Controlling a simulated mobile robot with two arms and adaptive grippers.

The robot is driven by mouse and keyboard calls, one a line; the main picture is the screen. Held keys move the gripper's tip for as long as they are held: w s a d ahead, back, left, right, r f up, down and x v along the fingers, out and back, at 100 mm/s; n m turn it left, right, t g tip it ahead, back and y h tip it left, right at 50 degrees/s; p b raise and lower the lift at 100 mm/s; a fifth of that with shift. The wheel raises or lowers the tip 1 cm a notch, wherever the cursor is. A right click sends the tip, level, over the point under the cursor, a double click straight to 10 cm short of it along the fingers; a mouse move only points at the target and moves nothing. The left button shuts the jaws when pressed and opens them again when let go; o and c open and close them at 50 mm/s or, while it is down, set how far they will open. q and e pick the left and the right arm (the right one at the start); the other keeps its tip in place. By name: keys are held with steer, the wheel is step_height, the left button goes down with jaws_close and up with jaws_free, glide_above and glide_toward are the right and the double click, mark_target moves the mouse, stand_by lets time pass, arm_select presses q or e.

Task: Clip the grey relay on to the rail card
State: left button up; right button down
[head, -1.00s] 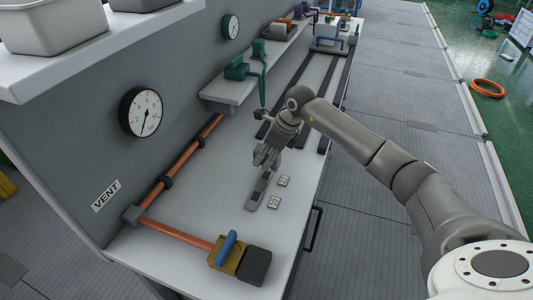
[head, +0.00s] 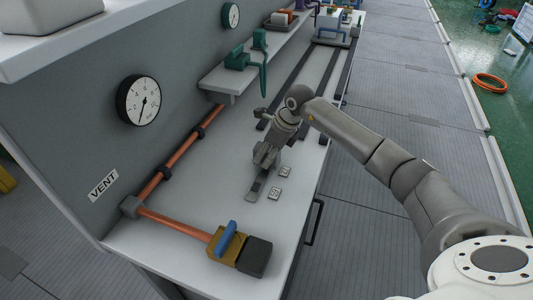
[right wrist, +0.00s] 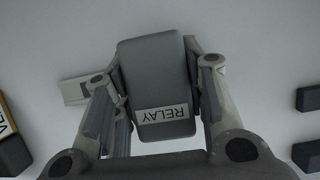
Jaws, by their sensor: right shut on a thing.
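My right gripper (head: 263,166) is shut on the grey relay, low over the white bench. In the right wrist view the relay (right wrist: 155,75) sits between the two fingers (right wrist: 160,95), its RELAY label upside down. A pale grey strip (head: 251,195), apparently the rail card, lies below and in front of the gripper. A pale piece with a dark mark (right wrist: 76,90) shows partly behind the left finger in the wrist view. I cannot tell whether the relay touches the card. My left gripper is out of view.
Two small marked squares (head: 285,171) (head: 274,193) lie to the right of the strip. A copper pipe (head: 178,228) with a blue-handled valve (head: 227,242) runs along the bench's left and front. Dark rails (head: 297,92) lie farther back. Bare bench lies left of the gripper.

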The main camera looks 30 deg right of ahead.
steer(key=shift+f+b, duration=0.7)
steer(key=shift+f, duration=0.2)
steer(key=shift+s+f, duration=0.1)
steer(key=shift+f, duration=0.1)
